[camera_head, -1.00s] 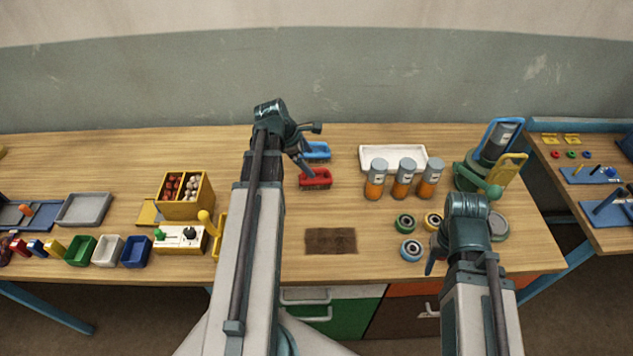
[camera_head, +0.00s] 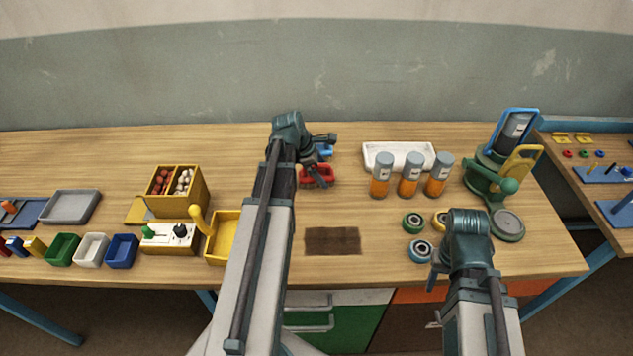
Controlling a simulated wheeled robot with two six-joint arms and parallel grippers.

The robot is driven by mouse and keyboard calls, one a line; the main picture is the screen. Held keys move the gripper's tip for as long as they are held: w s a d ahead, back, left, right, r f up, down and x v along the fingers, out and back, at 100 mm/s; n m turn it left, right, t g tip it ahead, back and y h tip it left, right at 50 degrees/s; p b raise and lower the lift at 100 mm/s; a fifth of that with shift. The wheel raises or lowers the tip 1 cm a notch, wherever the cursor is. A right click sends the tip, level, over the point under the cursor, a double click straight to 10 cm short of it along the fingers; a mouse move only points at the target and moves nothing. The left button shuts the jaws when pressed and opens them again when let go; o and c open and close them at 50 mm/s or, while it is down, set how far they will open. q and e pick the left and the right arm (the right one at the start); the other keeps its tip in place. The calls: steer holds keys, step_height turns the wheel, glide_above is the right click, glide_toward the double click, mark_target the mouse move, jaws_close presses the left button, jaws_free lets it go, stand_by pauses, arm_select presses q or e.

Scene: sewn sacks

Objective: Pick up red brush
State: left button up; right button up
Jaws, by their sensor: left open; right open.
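The red brush (camera_head: 318,178) lies on the wooden bench near its middle, partly hidden by my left gripper. My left gripper (camera_head: 326,163) is open, with its fingers over and beside the red brush; I cannot tell if they touch it. A blue brush (camera_head: 327,151) sits just behind the red one, mostly covered by the gripper. My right gripper (camera_head: 437,276) is open and empty, near the bench's front edge at the right.
A brown mat (camera_head: 332,241) lies in front of the red brush. Orange bottles (camera_head: 410,175) and a white tray (camera_head: 399,152) stand to its right. Tape-like rings (camera_head: 413,222) lie near my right gripper. A yellow box (camera_head: 174,190) stands at the left.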

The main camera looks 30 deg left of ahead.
arm_select(q)
steer(key=shift+b+x, duration=0.65)
steer(key=shift+x, duration=0.55)
arm_select(e)
step_height(320, 180, down, 2)
steer(key=shift+f, duration=0.1)
arm_select(q)
steer(key=shift+r, duration=0.1)
jaws_close()
steer(key=shift+r, duration=0.1)
